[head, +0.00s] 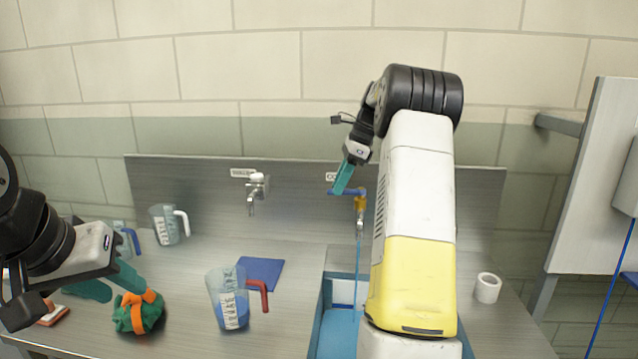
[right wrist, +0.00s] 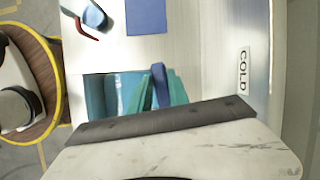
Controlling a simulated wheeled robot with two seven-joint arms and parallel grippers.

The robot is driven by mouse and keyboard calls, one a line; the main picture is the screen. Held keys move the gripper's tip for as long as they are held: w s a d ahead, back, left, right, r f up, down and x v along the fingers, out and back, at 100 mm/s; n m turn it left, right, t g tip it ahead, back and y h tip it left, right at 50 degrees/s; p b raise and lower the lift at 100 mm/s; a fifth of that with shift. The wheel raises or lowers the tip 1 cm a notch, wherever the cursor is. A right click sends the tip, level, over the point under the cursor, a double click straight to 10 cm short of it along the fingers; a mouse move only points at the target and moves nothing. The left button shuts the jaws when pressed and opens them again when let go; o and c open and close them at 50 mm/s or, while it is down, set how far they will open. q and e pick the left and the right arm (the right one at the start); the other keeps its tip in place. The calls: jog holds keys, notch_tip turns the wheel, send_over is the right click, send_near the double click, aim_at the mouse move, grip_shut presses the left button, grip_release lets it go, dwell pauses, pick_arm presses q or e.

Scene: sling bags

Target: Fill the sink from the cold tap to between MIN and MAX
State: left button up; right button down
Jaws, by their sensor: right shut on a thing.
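The cold tap (head: 360,204) has a brass body and a blue lever (head: 347,192). A thin stream of water (head: 358,255) runs from its spout into the sink (head: 326,292), where blue water (head: 338,335) shows. My right arm hides much of the sink, and I cannot make out MIN or MAX marks. My right gripper (head: 344,178) is shut on the blue lever, which also shows between its teal fingers in the right wrist view (right wrist: 161,84). The COLD label (right wrist: 243,70) is beside it.
The green bundle (head: 128,318) has an orange band. A jug with a red handle (head: 228,297), a blue mat (head: 260,272), a jug with a white handle (head: 165,224) and another tap (head: 257,187) are at left. A white roll (head: 487,288) stands at right.

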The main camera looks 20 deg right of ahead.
aim_at(350, 189)
jog(key=shift+s+n+g, duration=0.3)
jog(key=shift+s+n, duration=0.1)
jog(key=shift+n, duration=0.4)
jog(key=c, duration=1.2)
grip_release()
jog(key=shift+c, duration=0.2)
jog(key=v, duration=0.7)
jog(key=shift+r, duration=0.2)
jog(key=shift+d+r, duration=0.1)
jog(key=shift+r, duration=0.1)
